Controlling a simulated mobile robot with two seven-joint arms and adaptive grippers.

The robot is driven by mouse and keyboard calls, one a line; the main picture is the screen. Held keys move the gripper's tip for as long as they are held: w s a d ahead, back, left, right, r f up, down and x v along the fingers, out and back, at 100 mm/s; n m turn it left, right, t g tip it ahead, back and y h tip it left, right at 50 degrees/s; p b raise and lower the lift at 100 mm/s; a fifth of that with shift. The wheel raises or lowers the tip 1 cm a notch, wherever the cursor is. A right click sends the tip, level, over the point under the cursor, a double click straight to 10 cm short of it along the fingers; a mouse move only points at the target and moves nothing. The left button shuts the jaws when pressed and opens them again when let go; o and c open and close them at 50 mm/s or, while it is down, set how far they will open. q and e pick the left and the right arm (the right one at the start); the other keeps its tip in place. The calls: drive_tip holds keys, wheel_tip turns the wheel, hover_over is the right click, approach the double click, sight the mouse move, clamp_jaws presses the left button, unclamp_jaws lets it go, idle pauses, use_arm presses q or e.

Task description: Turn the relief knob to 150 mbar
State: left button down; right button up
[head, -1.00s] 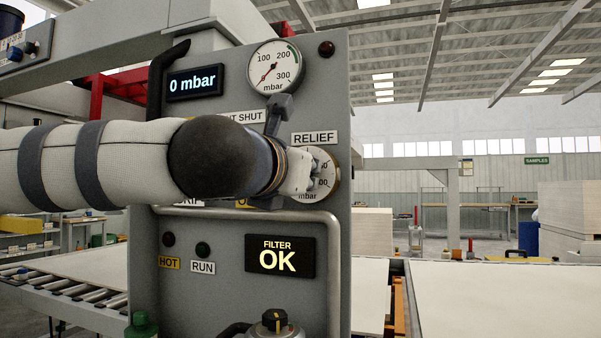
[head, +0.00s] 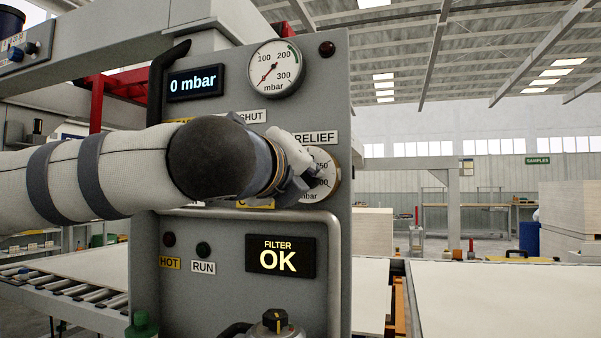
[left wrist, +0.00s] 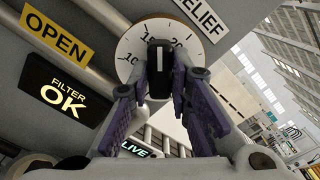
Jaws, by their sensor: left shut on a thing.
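The relief dial (head: 326,164) is a round white scale at the panel's right edge, under the RELIEF label (head: 316,137). Its black knob (left wrist: 160,72) has a white line and stands at the dial's middle in the left wrist view. My left gripper (left wrist: 163,84) is shut on the knob, its purple-padded fingers on either side. The knob's line points toward the stretch of scale by the partly covered 15 and 20 figures; the exact reading is unclear. In the head view my left gripper (head: 312,182) covers the knob and part of the dial. My right gripper is not in view.
The grey panel (head: 230,225) carries a display reading 0 mbar (head: 195,83), a round gauge (head: 276,68) and a FILTER OK display (head: 280,257). A black knob (head: 275,320) sits below. A pale sheet (head: 500,300) lies at the right.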

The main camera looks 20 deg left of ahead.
use_arm(q)
drive_tip(key=shift+r+n, duration=0.15)
drive_tip(key=shift+n, duration=1.45)
drive_tip(key=c, duration=1.5)
unclamp_jaws()
drive_tip(key=s, duration=1.2)
drive_tip(key=shift+a, duration=0.25)
